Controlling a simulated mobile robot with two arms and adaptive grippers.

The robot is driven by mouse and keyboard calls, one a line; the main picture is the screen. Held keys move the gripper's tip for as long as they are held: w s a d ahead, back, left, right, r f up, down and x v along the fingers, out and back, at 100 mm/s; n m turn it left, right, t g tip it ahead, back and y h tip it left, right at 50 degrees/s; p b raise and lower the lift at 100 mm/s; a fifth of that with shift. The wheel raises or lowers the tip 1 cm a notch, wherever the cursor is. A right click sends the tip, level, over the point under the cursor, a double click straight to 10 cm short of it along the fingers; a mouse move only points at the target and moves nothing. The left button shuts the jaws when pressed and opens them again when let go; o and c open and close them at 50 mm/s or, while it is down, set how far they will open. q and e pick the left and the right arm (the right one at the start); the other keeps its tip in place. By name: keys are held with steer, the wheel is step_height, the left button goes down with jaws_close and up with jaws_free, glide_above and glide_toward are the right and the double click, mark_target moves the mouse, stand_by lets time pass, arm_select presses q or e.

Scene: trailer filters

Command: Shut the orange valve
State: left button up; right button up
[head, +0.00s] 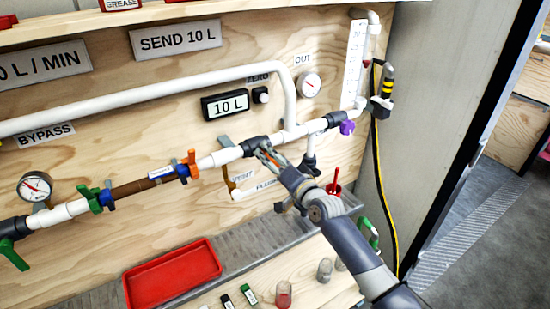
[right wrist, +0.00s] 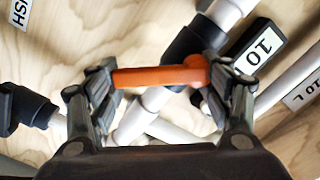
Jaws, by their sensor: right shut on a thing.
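The orange valve handle (right wrist: 158,76) is a bar spanning the two fingers in the right wrist view, lying at an angle across the white pipe. In the head view only a small orange part (head: 272,160) of it shows between the fingers, by a dark pipe fitting (head: 255,147). My right gripper (head: 266,154) is shut on this handle; its fingers also show in the right wrist view (right wrist: 160,82). The valve body is partly hidden by the gripper. My left gripper is not in view.
Another orange handle (head: 191,164) stands on the pipe to the left, next to blue and green fittings. A purple handle (head: 347,127) is to the right. The "10 L" display (head: 226,104) is above. A red tray (head: 173,274) and small bottles are below.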

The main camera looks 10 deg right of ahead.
steer(key=m, duration=0.3)
steer(key=a+f+m, duration=0.1)
steer(key=shift+s+m, duration=0.15)
steer(key=shift+m, duration=0.15)
steer(key=shift+s+a+f+m, duration=0.1)
steer(key=shift+a+m, duration=0.15)
steer(key=shift+m, duration=0.5)
steer(key=shift+s+a+f+m, duration=0.1)
steer(key=shift+a+m, duration=0.1)
steer(key=shift+m, duration=0.55)
steer(key=shift+a, duration=0.1)
steer(key=o, duration=1.5)
steer(key=shift+o, duration=0.2)
steer(key=v, duration=1.2)
